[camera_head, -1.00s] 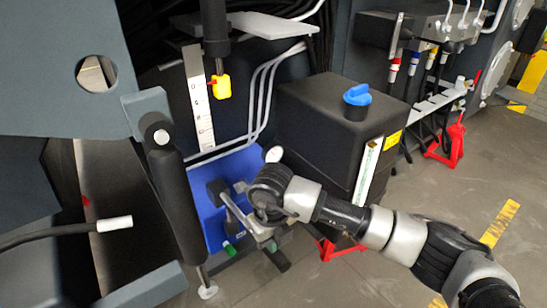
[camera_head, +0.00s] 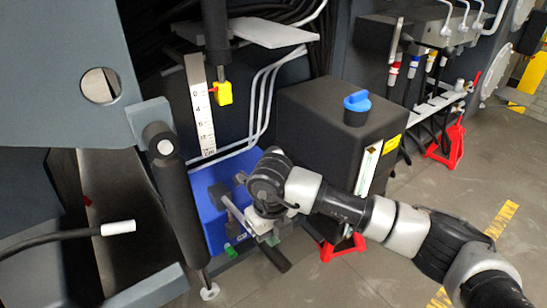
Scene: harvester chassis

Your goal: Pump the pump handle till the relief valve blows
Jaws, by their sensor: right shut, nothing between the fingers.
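The pump sits on a blue plate (camera_head: 203,178) low in the middle of the view, with a dark grey block (camera_head: 218,194) on it. A pale lever bar runs down and right from the block, beside a black grip-like bar (camera_head: 274,258). I cannot tell for sure which part is the pump handle. My right gripper (camera_head: 262,226) is shut and empty, over the front of the pump. Its wrist covers part of the plate and linkage, so contact is unclear. I cannot identify the relief valve. My left gripper is not in view.
A black tank (camera_head: 318,130) with a blue cap (camera_head: 357,101) stands right of the pump. A white scale (camera_head: 202,118) and yellow pointer (camera_head: 224,93) hang above. A black cylinder (camera_head: 179,210) stands left, near a white-tipped hose (camera_head: 118,228).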

